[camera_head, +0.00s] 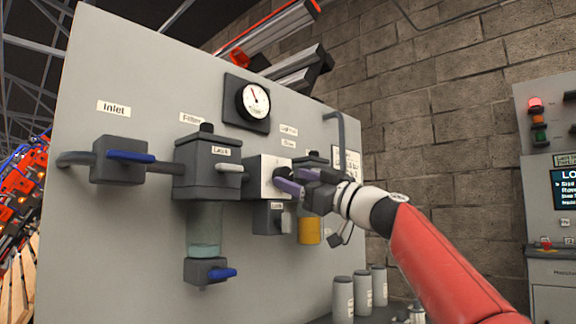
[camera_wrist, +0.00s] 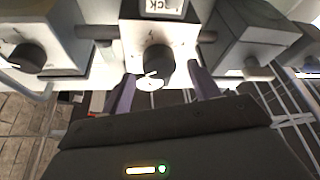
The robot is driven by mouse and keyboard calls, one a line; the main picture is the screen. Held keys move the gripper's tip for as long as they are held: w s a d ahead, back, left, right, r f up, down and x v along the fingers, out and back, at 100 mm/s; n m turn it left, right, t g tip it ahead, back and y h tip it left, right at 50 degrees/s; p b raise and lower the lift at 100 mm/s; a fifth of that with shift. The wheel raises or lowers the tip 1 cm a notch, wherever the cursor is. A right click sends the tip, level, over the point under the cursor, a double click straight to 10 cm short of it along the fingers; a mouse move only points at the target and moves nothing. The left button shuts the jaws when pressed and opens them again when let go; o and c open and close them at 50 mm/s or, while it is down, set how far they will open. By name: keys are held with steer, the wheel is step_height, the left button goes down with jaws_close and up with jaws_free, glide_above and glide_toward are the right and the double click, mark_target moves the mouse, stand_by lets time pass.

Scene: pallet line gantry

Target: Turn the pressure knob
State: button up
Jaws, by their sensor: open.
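The pressure knob (camera_head: 282,172) is black and round, on the front of a light regulator block (camera_head: 266,176) in the middle of the grey panel. My gripper (camera_head: 285,188) is at the knob and partly hides it in the head view. In the wrist view the knob (camera_wrist: 157,66) shows between the two purple fingers of my open gripper (camera_wrist: 163,88), one on each side with a visible gap. I cannot tell whether the fingertips reach around the knob or stop just short of it.
A pressure gauge (camera_head: 254,103) sits above the block. The filter unit (camera_head: 205,165) and the inlet valve with a blue handle (camera_head: 130,156) are to the left. A lubricator with a yellow bowl (camera_head: 309,230) is close behind my gripper. Grey canisters (camera_head: 343,297) stand below right.

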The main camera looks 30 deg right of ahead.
steer(key=shift+p+x, duration=0.55)
steer(key=shift+x, duration=0.6)
steer(key=c, duration=1)
steer(key=shift+f+m+b, duration=0.1)
steer(key=shift+m+b, duration=0.2)
steer(key=shift+b, duration=0.1)
